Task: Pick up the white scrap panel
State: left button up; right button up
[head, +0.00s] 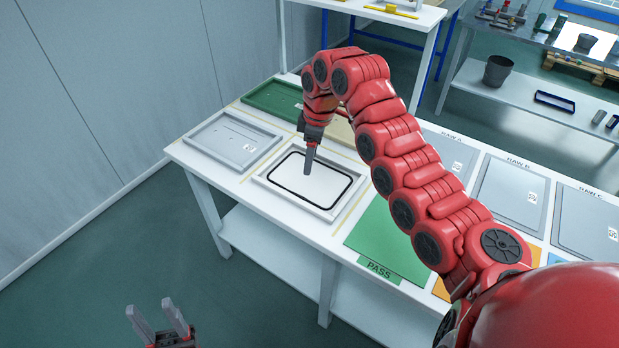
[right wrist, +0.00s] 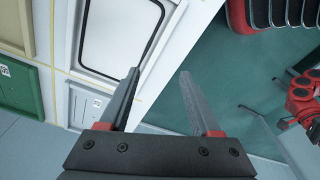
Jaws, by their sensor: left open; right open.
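A white panel (head: 318,183) with a black rounded outline lies in a shallow white tray (head: 264,179) on the table. The panel also shows at the top of the right wrist view (right wrist: 118,30). My right gripper (head: 309,171) points down over the panel's far part in the head view. Its fingers (right wrist: 158,74) are open and empty, with the tray's rim and table edge behind them in the right wrist view. I cannot tell how high they are above the panel. My left gripper (head: 159,318) is open and empty, low in front of the table.
A grey panel in a tray (head: 232,145) lies left of it, and a green tray (head: 272,97) behind. The green PASS mat (head: 385,238) lies to the right, then grey RAW panels (head: 509,190). My right arm hides part of the table.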

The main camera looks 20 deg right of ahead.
jog(key=p, duration=0.3)
send_over(302, 202)
jog(key=f, duration=0.7)
jog(key=s+d+f, duration=0.1)
jog(key=f, duration=0.4)
jog(key=f+p, duration=0.1)
jog(key=f, duration=0.1)
jog(key=w+a+f, duration=0.1)
jog(key=f, duration=0.1)
jog(key=shift+f+p, duration=0.25)
jog(key=shift+p, duration=0.15)
jog(key=shift+d+f, duration=0.1)
jog(key=shift+f, duration=0.15)
grip_shut()
